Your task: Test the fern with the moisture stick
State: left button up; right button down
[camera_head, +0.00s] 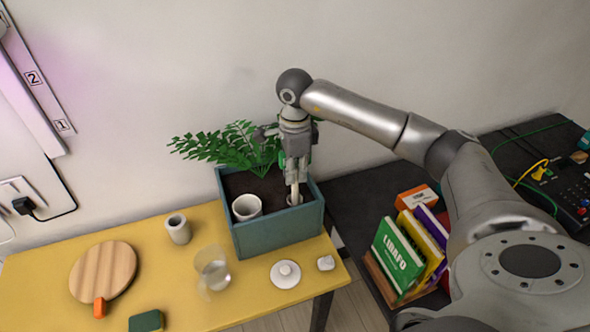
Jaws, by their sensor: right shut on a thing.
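The fern (225,146) has green fronds and stands at the back of a teal planter box (272,233) with dark soil. My right gripper (297,174) is above the right part of the box, beside the fern, pointing down. It is shut on a pale, thin stick, the moisture stick (295,194), which points down toward the right end of the box. The stick's lower end is by a dark round rim, and I cannot tell whether it touches soil. My left gripper is not in view.
A white pot (246,207) sits in the box. On the yellow table (40,282) are a grey cup (178,229), a glass jug (212,268), a round wooden board (103,271), a white lid (285,274) and a green sponge (146,321). Books (398,258) stand at right.

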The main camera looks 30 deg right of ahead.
jog(key=shift+f+b, duration=1.35)
jog(key=shift+f, duration=0.5)
jog(key=c, duration=1.4)
grip_release()
jog(key=shift+o, duration=0.5)
jog(key=o, duration=0.5)
jog(key=shift+r, duration=0.15)
jog(key=shift+r+p, duration=2.6)
jog(key=shift+r, duration=1.8)
